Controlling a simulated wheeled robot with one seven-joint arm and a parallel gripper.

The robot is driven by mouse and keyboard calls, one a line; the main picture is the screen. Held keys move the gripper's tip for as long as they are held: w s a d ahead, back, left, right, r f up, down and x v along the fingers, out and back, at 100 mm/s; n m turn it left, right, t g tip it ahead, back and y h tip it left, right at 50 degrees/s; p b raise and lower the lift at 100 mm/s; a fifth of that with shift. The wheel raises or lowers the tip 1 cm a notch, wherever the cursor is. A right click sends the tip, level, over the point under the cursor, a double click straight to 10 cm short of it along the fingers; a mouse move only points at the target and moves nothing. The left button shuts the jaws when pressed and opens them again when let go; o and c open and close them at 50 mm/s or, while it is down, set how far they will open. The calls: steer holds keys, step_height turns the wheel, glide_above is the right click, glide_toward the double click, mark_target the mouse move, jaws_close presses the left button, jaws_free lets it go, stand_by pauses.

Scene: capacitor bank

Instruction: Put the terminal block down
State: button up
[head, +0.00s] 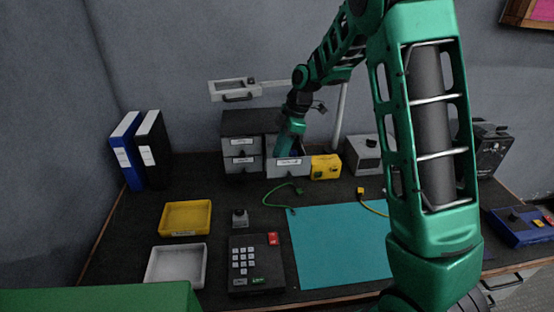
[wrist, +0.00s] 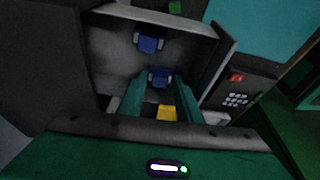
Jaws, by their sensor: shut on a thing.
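In the head view my gripper (head: 287,152) reaches down into the open drawer (head: 288,168) of the dark cabinet, and its fingertips are hidden there. In the wrist view my gripper (wrist: 160,82) shows two green fingers inside the drawer (wrist: 112,45), shut around a small blue block with grey sides (wrist: 159,77), apparently the terminal block. I cannot tell whether it touches the drawer floor. A similar blue block (wrist: 150,43) lies apart, further along the drawer. A yellow piece (wrist: 167,112) shows between the fingers, nearer the palm; what it rests on is unclear.
Drawer walls stand close around the fingers. A yellow box (head: 325,167) stands just right of the drawer. In front are a keypad unit (head: 257,262), a teal mat (head: 338,245), a yellow tray (head: 166,231) and a white tray (head: 153,279). Binders (head: 138,150) stand at the left.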

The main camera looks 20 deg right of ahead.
step_height(320, 180, up, 10)
glide_above(175, 269)
steer(key=d, duration=0.2)
step_height(175, 269, down, 13)
steer(key=shift+m, duration=0.3)
steer(key=f, duration=0.9)
steer(key=shift+s+a+f, duration=0.1)
steer(key=shift+a+f, duration=0.1)
steer(key=shift+a, duration=0.05)
steer(key=shift+f, duration=0.1)
steer(key=o, duration=1)
steer(key=v, duration=1.2)
steer(key=shift+s, duration=0.15)
